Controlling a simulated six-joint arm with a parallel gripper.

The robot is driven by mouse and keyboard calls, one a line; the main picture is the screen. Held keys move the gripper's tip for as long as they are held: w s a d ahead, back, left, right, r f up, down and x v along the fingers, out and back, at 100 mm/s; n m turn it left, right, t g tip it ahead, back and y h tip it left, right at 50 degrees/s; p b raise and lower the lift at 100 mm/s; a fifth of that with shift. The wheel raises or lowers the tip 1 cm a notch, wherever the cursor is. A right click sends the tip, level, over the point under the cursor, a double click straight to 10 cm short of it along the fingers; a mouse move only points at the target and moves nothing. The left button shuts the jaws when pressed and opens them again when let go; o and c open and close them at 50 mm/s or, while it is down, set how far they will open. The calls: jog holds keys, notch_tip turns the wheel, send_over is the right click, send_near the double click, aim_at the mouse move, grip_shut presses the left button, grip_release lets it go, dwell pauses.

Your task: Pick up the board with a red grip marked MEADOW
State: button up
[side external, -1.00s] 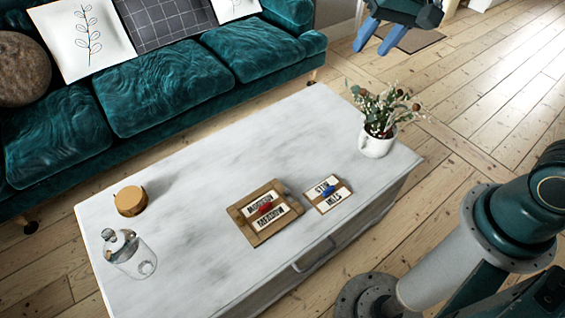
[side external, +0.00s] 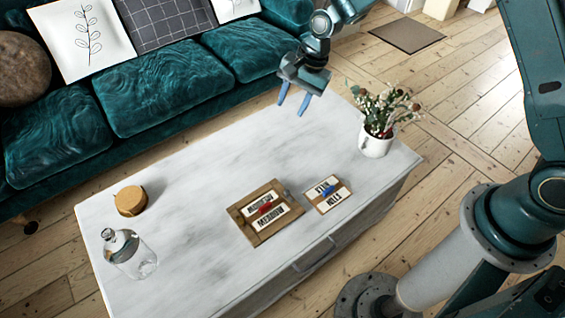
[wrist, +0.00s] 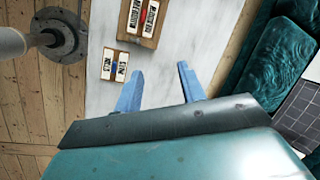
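A wooden-framed board (side external: 242,216) with two white lettered strips and a red grip (side external: 265,208) lies flat on the pale coffee table. Its lettering is upside down and too small to read surely. It also shows at the top of the wrist view (wrist: 151,34). A smaller board (side external: 316,200) with white strips and a blue grip (side external: 328,192) lies just right of it; it shows in the wrist view too (wrist: 107,60). My gripper (side external: 293,108) is open and empty, its blue fingers pointing down above the table's sofa side, apart from both boards. In the wrist view, the gripper (wrist: 160,68) is below the boards.
A white pot with a plant (side external: 376,142) stands at the table's right end. A glass bottle (side external: 132,256) and a round wooden stack (side external: 130,201) stand at the left. The table top (side external: 190,190) is otherwise clear. A teal sofa (side external: 160,85) runs along the far side.

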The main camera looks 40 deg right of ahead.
notch_tip(320, 180, down, 13)
jog(key=w+a+m+g, duration=0.1)
jog(key=a+m, duration=0.2)
jog(key=m+y, duration=0.1)
jog(key=m, duration=0.2)
send_near(265, 205)
jog(key=shift+w+a+f+g, duration=0.1)
jog(key=shift+a+f+g, duration=0.15)
jog(key=shift+f, duration=0.6)
jog(key=shift+w+a+f+g, duration=0.15)
jog(key=shift+a+f, duration=0.1)
jog(key=shift+f, duration=0.55)
jog(key=shift+x, duration=2.6)
jog(key=shift+a, duration=0.1)
grip_shut()
